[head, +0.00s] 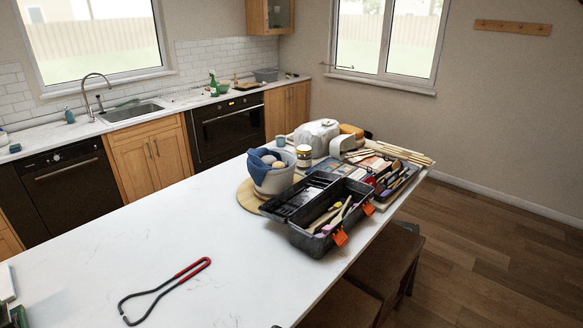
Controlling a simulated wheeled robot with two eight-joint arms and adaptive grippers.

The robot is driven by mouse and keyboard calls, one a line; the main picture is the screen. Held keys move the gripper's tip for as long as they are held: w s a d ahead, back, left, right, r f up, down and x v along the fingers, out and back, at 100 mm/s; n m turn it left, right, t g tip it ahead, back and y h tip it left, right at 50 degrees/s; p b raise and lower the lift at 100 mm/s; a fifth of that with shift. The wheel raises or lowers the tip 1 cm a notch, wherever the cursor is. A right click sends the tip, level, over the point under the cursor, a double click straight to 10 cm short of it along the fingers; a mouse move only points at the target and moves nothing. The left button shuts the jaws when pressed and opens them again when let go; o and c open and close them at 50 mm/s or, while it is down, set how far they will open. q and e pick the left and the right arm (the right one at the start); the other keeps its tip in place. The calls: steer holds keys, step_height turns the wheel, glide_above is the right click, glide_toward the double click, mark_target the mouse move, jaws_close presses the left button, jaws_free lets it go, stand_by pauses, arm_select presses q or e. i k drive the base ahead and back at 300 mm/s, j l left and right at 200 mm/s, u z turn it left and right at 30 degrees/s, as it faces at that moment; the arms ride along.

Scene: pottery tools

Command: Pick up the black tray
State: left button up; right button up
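A dark, shallow tray (411,176) holding several pottery tools lies at the far right end of the white island. Nearer stands an open black toolbox (303,240) with orange latches and long-handled tools inside. Its black lid or upper tray (287,207) extends to the left. I cannot tell which of these dark containers is the black tray. Neither of my grippers is in view.
A red-handled wire tool (193,270) lies on the bare front of the white island (120,245). A bucket (272,180) with a blue cloth stands on a round wooden board (246,196) beside the toolbox. Brown stools (375,270) stand along the right side.

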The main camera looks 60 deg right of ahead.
mark_target(377, 198)
steer(key=z, duration=2.85)
